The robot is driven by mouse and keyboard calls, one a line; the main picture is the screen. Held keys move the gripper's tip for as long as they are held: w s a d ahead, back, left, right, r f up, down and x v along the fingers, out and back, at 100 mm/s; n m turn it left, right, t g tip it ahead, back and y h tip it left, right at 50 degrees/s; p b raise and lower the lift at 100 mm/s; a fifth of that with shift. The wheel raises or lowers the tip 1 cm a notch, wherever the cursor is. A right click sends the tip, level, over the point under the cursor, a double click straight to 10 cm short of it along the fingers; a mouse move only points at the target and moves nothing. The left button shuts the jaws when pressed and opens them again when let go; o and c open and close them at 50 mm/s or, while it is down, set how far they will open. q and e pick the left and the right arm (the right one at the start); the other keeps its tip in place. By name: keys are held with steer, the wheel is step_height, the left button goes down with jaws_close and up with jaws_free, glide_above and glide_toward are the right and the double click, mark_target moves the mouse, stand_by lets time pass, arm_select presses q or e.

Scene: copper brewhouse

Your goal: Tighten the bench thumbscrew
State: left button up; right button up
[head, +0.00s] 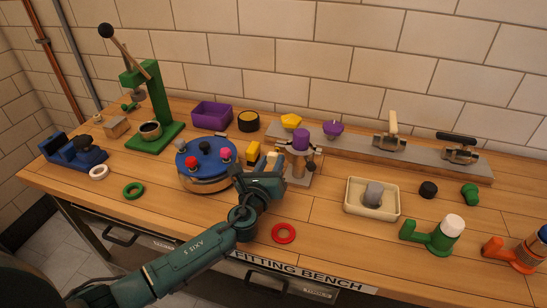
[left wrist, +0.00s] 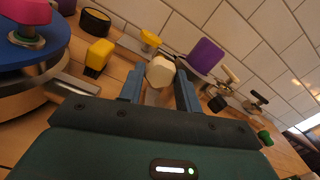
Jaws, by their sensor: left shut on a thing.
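My left gripper (head: 271,164) reaches in over the middle of the bench. In the left wrist view its two blue fingers (left wrist: 160,88) are shut on a cream, faceted knob (left wrist: 160,71). The knob looks like the thumbscrew's head; a pale part below it is mostly hidden by the gripper. In the head view the cream knob (head: 272,156) just shows at the fingertips. Right beside it stands a metal fixture (head: 299,180) with a purple cylinder (head: 301,139) on top, also in the left wrist view (left wrist: 206,54). My right gripper is not in view.
A blue-topped round turntable (head: 187,160) with coloured knobs stands close left of the gripper. A cream tray (head: 352,203) is to the right, a red ring (head: 283,233) in front. Clear wood (head: 320,220) lies between them.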

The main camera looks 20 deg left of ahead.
arm_select(q)
steer(key=shift+m, duration=0.8)
steer(key=o, duration=1)
steer(key=shift+c, duration=0.2)
steer(key=s, duration=0.6)
steer(key=shift+s+a, duration=0.1)
